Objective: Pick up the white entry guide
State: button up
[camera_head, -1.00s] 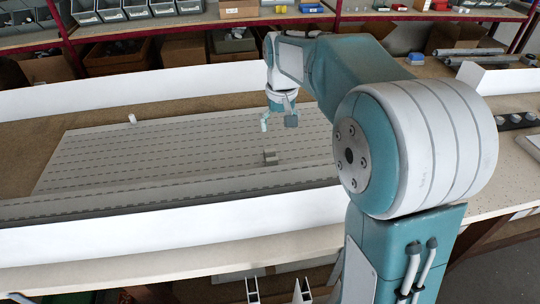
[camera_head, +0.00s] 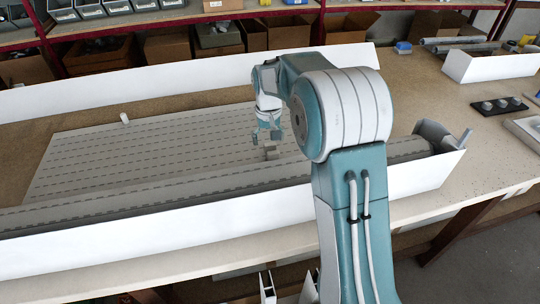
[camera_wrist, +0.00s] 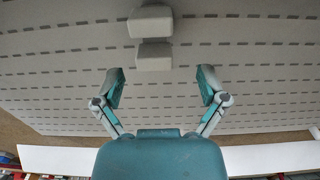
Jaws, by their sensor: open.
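My gripper (camera_head: 267,139) is open and empty, pointing down over the slatted grey shutter panel (camera_head: 110,155). A pale grey-white two-block piece (camera_head: 271,153) lies on the panel just below the fingers in the head view, partly hidden by them. In the wrist view this piece (camera_wrist: 153,54) shows near the top, just beyond the two open fingertips (camera_wrist: 162,78) and a little left of the middle between them. A small white upright piece (camera_head: 124,118) stands at the panel's far edge, well to the left. I cannot tell which is named the entry guide.
A long grey roll (camera_head: 150,200) runs along the panel's near side, with a white front wall (camera_head: 130,236) before it. A white rear wall (camera_head: 150,86) stands behind. A white box (camera_head: 490,66) and a black tray (camera_head: 500,108) sit at the right.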

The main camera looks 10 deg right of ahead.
aim_at(270, 145)
jog(key=f, duration=0.3)
jog(key=shift+s+d+f, duration=0.15)
jog(key=shift+d+f, duration=0.1)
jog(key=shift+f, duration=0.05)
jog(key=shift+d+f, duration=0.1)
jog(key=shift+d, duration=0.15)
jog(key=shift+a, duration=0.2)
jog(key=c, duration=1)
jog(key=shift+a, duration=0.15)
